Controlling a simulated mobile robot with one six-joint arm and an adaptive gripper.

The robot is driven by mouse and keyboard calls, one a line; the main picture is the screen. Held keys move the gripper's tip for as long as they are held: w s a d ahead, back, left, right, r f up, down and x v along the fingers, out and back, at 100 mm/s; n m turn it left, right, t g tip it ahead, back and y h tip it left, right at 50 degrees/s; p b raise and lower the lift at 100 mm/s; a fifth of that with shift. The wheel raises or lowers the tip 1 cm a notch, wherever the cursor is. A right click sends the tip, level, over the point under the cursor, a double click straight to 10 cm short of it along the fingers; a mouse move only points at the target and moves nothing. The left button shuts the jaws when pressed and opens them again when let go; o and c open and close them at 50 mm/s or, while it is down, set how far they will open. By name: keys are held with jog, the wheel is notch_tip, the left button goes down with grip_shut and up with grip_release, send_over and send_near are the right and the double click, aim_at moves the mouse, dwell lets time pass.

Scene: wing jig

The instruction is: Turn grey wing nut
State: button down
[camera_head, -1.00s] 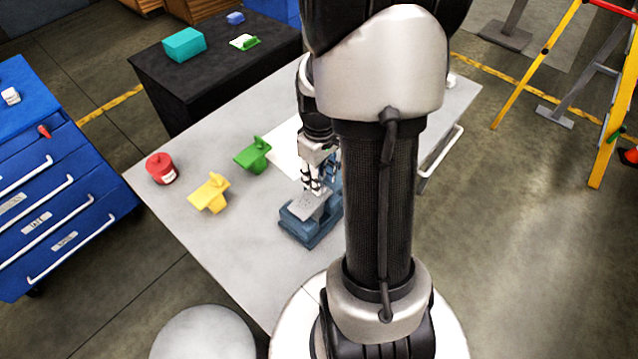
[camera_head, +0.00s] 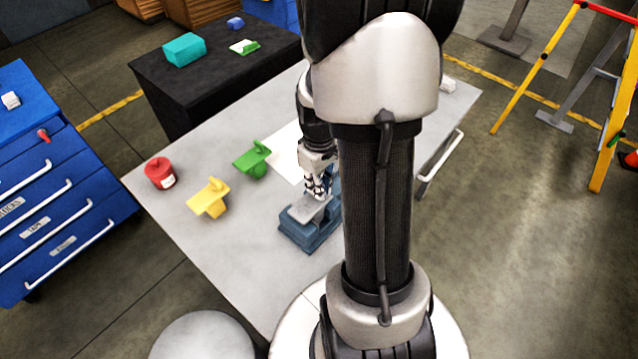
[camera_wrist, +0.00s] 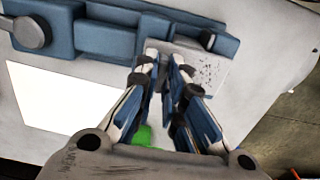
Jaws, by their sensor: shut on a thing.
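A blue jig (camera_head: 309,236) stands on the grey table and holds a grey plate (camera_head: 305,212). The jig also shows in the wrist view (camera_wrist: 105,42), with the speckled grey plate (camera_wrist: 207,68) at its right. My gripper (camera_head: 318,192) points down at the plate's far part; in the wrist view its fingertips (camera_wrist: 164,66) are close together over the plate's left edge. It is shut on the grey wing nut, which the fingers mostly hide. The nut's exact angle cannot be told.
A yellow part (camera_head: 209,198), a green part (camera_head: 252,158) and a red can (camera_head: 160,173) stand left on the table (camera_head: 190,240). A white sheet (camera_wrist: 65,98) lies beside the jig. My arm hides the table's right part.

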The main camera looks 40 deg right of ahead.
jog(key=shift+m, duration=0.4)
jog(key=m+p, duration=0.1)
jog(key=m, duration=0.4)
jog(key=shift+p, duration=0.35)
jog(key=m+p, duration=0.1)
jog(key=m, duration=0.4)
jog(key=shift+m, duration=0.4)
jog(key=m+p, duration=0.1)
jog(key=m, duration=0.5)
jog(key=shift+m, duration=0.4)
jog(key=c, duration=1.7)
grip_release()
